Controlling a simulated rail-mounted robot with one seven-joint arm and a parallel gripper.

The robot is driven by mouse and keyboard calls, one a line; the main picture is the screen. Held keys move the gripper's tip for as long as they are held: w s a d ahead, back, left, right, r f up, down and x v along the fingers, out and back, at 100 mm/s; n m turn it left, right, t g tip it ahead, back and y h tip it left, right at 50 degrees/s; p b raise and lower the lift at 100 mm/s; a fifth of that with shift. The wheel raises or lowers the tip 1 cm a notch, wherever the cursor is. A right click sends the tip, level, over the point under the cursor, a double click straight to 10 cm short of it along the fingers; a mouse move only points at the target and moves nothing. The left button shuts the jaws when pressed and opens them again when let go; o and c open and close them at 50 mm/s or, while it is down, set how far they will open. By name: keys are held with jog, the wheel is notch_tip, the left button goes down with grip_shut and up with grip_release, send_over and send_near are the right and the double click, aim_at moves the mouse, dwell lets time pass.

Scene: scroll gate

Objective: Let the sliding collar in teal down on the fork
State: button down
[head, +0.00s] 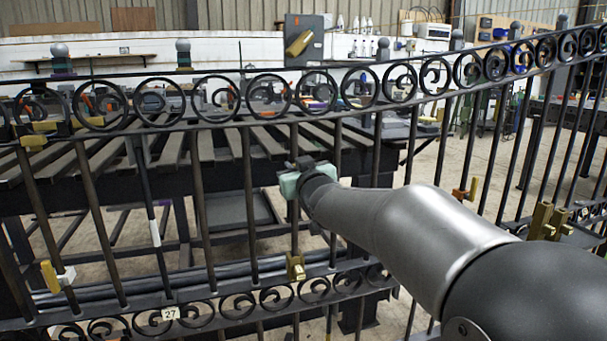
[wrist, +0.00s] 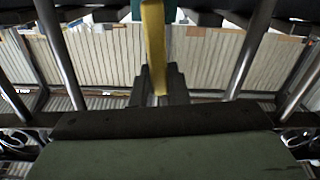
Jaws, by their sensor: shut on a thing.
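In the wrist view, my gripper (wrist: 158,88) has its dark fingers closed on either side of a yellow upright tab (wrist: 153,40). Teal parts of the sliding collar (wrist: 136,9) show at the top edge beside this tab; most of the collar is out of frame. In the head view, my gripper (head: 297,172) is at a gate bar, about mid-height. A pale teal block shows there, but I cannot tell whether it is collar or hand. A brass piece (head: 295,266), perhaps the fork, sits lower on the same bar, clearly apart from my gripper.
The black scroll gate (head: 249,205) runs across the view, with upright bars close on both sides. Other fittings are a yellow latch (head: 50,277) at left, an orange and yellow piece (head: 467,189) and brass blocks (head: 546,222) at right. A slatted table (head: 100,153) stands behind.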

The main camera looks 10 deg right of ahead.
jog(key=c, duration=1.4)
grip_release()
jog(key=shift+s, duration=0.1)
jog(key=s+d+p, duration=0.2)
jog(key=s+p, duration=0.1)
jog(key=s, duration=0.8)
jog(key=shift+s, duration=0.35)
